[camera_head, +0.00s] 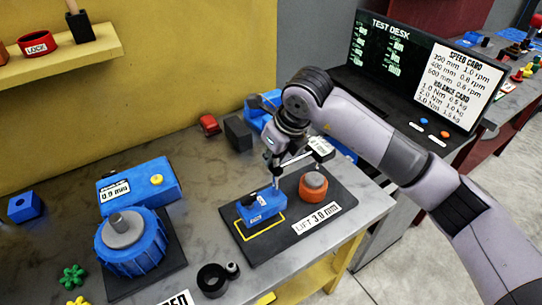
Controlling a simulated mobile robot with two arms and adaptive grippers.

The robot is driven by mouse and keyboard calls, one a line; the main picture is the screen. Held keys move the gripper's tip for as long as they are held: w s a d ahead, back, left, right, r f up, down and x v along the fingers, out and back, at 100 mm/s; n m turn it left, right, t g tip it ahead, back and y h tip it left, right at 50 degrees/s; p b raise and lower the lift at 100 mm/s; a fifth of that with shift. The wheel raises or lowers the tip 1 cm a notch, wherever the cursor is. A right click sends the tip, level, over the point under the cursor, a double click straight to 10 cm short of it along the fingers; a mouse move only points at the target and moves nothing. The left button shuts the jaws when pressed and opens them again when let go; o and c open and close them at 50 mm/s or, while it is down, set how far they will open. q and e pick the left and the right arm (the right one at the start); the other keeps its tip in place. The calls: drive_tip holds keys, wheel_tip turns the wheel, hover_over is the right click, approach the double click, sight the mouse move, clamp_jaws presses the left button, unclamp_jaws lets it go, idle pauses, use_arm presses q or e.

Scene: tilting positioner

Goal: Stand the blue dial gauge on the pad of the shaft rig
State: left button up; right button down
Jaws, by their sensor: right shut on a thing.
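The blue dial gauge (260,206), a blue block with a small white label, is at the yellow-outlined pad (257,236) on the black plate of the shaft rig (295,248). It covers the far part of the outline; I cannot tell whether its underside touches the plate. An orange, grey-topped round part (313,188) stands on the same plate, right of the gauge, near a "LIFT 3.0 mm" label. My right gripper (276,183) points down and is shut on the gauge at its top right side. My left gripper is not in view.
A black ring (212,279) lies near the front edge. A dark block (238,133) and a red part (209,124) are behind. The test desk screen (410,65) stands at the back right.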

sight(272, 190)
drive_tip(key=shift+r+b, duration=0.1)
drive_tip(key=shift+b, duration=0.75)
idle(1.4)
drive_tip(key=shift+f+b, duration=2)
drive_tip(key=c, duration=1.6)
unclamp_jaws()
drive_tip(key=shift+s, duration=0.1)
drive_tip(key=shift+o, duration=0.3)
drive_tip(key=shift+f, duration=0.25)
drive_tip(key=shift+r, duration=0.1)
drive_tip(key=v, duration=1.2)
drive_tip(key=shift+a, duration=0.15)
